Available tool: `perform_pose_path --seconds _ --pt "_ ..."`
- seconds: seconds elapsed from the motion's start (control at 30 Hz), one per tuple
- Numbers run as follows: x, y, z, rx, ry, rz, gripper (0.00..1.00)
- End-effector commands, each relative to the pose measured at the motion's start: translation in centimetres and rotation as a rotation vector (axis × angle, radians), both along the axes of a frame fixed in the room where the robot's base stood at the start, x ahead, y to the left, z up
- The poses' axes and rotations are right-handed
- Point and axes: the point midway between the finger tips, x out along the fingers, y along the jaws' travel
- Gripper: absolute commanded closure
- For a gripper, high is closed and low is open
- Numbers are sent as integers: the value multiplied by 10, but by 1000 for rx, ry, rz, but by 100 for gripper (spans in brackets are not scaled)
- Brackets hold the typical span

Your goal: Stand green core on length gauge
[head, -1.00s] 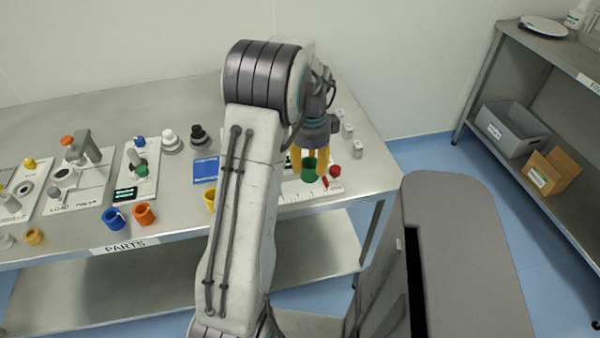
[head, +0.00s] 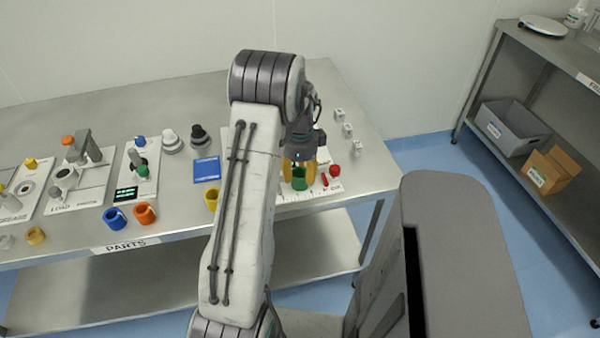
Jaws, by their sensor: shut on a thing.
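The green core (head: 300,183) is a short green cylinder, upright, at the right end of the table. My arm hides the left part of the gauge.
A red knob (head: 333,171) and a small red piece stand just right of the core. Blue (head: 115,218), orange (head: 144,213) and yellow (head: 211,199) cores stand along the front edge. White blocks (head: 347,130) lie behind. A blue pad (head: 206,169) lies left of my arm.

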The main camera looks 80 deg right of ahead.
Motion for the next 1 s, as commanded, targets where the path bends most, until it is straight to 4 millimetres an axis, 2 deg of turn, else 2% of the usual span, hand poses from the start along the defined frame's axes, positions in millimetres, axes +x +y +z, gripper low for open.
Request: perform_pose_path --seconds 0.27,0.3,0.53,0.83,1.0 --pt "0 0 -3 1 0 0 86" --pt "0 0 -4 0 0 0 55" --pt "0 0 -3 1 0 0 34" --pt "0 0 -1 0 0 0 34" --pt "0 -1 13 -3 0 0 34"
